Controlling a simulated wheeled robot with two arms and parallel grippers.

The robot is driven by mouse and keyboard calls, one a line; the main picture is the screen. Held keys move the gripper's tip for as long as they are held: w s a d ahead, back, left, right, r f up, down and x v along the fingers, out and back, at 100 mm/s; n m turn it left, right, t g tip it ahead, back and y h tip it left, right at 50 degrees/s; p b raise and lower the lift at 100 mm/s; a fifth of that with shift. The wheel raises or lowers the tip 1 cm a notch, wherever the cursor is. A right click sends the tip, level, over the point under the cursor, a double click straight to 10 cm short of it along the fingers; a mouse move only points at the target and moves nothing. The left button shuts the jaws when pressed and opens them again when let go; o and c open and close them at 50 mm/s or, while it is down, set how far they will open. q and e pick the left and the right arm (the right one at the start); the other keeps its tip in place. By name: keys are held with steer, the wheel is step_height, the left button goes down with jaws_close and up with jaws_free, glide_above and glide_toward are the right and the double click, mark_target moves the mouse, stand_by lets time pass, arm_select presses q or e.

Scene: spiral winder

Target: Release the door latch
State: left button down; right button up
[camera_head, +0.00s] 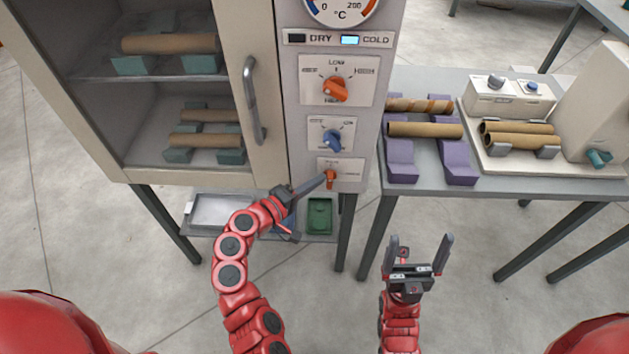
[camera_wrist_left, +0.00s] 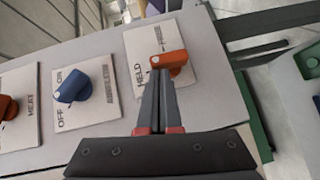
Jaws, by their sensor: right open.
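The door latch is a small orange knob (camera_head: 330,179) on a pale plate low on the cabinet's control panel. My left gripper (camera_head: 328,176) reaches the knob from the lower left. In the left wrist view its fingers (camera_wrist_left: 161,76) lie together, with their tips at the knob; whether they touch it I cannot tell. The cabinet door (camera_head: 268,95) appears closed. My right gripper (camera_head: 420,248) is open and empty, below the right table.
Above the latch are a blue knob (camera_head: 333,140), a larger orange knob (camera_head: 335,90) and a lit COLD lamp (camera_head: 350,40). The door has a grey handle (camera_head: 253,98). A table (camera_head: 400,80) at right carries tubes on purple cradles (camera_head: 402,165). A green tray (camera_head: 320,215) sits below.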

mark_target(332, 175)
arm_select(q)
steer(key=shift+r, duration=0.1)
steer(key=shift+d+r+m+g+y+p, duration=0.25)
steer(key=shift+r+m+g+y+p, duration=0.25)
steer(key=shift+p, duration=0.7)
steer(key=m+y+p, duration=0.1)
steer(key=p, duration=0.2)
steer(key=d+r+m+g+y+p, duration=0.1)
steer(key=y+p, duration=0.1)
steer(key=d+m+y+p, duration=0.1)
steer(key=p, duration=0.2)
steer(key=shift+r+y+p, duration=0.25)
steer(key=shift+y+p, duration=0.05)
steer(key=shift+p, duration=0.05)
steer(key=shift+d+f+m+g+y+p, duration=0.2)
steer(key=shift+m+g+y+p, duration=0.3)
steer(key=shift+p, duration=0.45)
steer(key=shift+d+m+y+p, duration=0.35)
steer(key=shift+m+y+p, duration=0.15)
steer(key=shift+y+p, duration=0.35)
steer(key=shift+d+m+y, duration=0.25)
steer(key=shift+m+y, duration=0.05)
steer(key=shift+y, duration=0.25)
steer(key=shift+d+f, duration=0.15)
steer(key=shift+f, duration=0.1)
steer(key=shift+r, duration=0.2)
